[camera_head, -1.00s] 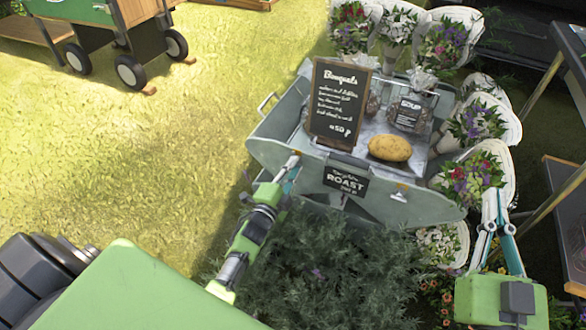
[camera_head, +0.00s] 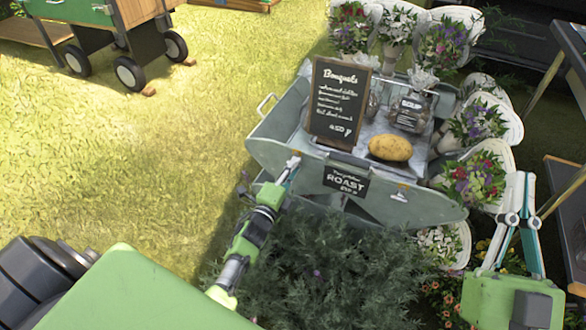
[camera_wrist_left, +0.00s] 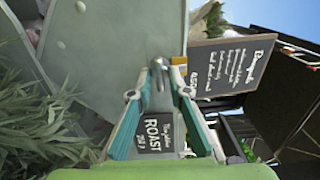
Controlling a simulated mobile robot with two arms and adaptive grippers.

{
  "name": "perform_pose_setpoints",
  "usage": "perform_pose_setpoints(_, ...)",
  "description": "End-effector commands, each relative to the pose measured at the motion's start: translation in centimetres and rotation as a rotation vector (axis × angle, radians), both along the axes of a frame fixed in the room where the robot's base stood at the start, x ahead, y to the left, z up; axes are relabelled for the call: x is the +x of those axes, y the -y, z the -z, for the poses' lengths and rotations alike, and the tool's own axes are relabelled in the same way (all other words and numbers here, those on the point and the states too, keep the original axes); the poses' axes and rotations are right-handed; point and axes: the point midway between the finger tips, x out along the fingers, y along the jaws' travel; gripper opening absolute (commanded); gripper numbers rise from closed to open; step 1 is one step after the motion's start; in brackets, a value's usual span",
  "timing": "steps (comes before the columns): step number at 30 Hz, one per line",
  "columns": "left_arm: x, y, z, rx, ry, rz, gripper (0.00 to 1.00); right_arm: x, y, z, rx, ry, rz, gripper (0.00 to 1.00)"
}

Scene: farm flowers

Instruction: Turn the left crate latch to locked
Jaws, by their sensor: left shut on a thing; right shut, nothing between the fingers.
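The grey metal crate (camera_head: 372,208) stands tilted in the middle of the head view, with a dark label reading ROAST (camera_head: 346,180) on its front. My left gripper (camera_head: 292,164) is at the left part of that front. It is shut on the left latch, a small metal piece (camera_wrist_left: 158,76) between the fingertips in the left wrist view; the fingers hide much of it, so I cannot tell its angle. A second latch (camera_head: 400,194) shows on the right of the front panel. My right gripper (camera_head: 521,205) is shut and empty, right of the crate.
A chalkboard sign (camera_head: 338,102), a potato (camera_head: 390,147) and a soup bag (camera_head: 411,112) are in the crate. Wrapped bouquets (camera_head: 474,178) line its back and right side. A leafy bush (camera_head: 320,265) fills the space in front. Open grass lies to the left.

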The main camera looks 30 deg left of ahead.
Motion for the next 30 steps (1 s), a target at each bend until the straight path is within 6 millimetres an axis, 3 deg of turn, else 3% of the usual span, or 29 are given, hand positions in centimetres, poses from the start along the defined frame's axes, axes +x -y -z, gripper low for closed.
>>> perform_pose_setpoints(4,-0.1,0.1,0.2,0.001,-0.004,0.001,0.0,0.0,0.0,0.0,0.0,-0.001,0.0,0.0)
perform_pose_setpoints(5,-0.1,0.1,0.2,0.001,-0.004,0.001,0.25,0.0,0.0,0.0,0.0,-0.001,0.0,0.0)
perform_pose_setpoints(6,-0.1,0.1,0.2,0.0,-0.004,0.001,0.33,0.0,0.0,0.0,0.0,-0.001,0.0,0.0)
perform_pose_setpoints(19,-0.7,0.1,0.2,0.0,-0.003,0.0,0.33,0.0,0.0,-0.1,0.0,0.003,0.001,0.0)
perform_pose_setpoints(23,-2.7,0.2,0.2,0.0,-0.004,0.001,0.33,0.0,0.0,-0.1,0.0,0.002,0.001,0.0)
perform_pose_setpoints(30,-7.9,0.5,0.2,-0.001,-0.005,0.001,0.33,0.0,0.0,0.0,0.0,0.0,0.0,0.0)
